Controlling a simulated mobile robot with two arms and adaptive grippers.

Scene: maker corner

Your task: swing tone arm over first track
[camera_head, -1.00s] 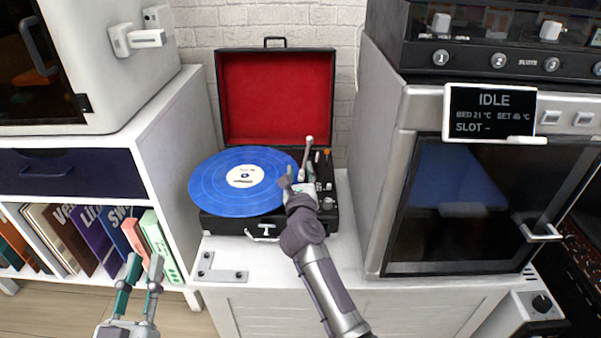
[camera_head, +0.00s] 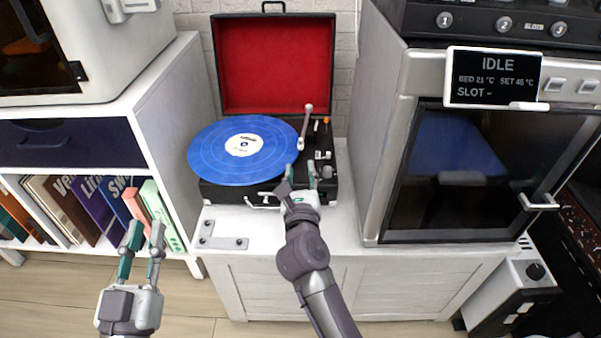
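The record player is an open black case (camera_head: 222,191) with a red-lined lid (camera_head: 274,70). A blue record (camera_head: 215,152) with a white label lies on it. The pale tone arm (camera_head: 306,124) stands at the right of the record, its lower end close to the record's right edge; I cannot tell whether they touch. My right gripper (camera_head: 300,172) is over the case's front right, below the tone arm in the picture, fingers apart, nothing seen between them. My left gripper (camera_head: 144,234) is open and empty, in front of the bookshelf.
A large oven-like machine (camera_head: 395,150) with an IDLE display (camera_head: 493,77) stands close on the right. A shelf of books (camera_head: 85,210) is at left.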

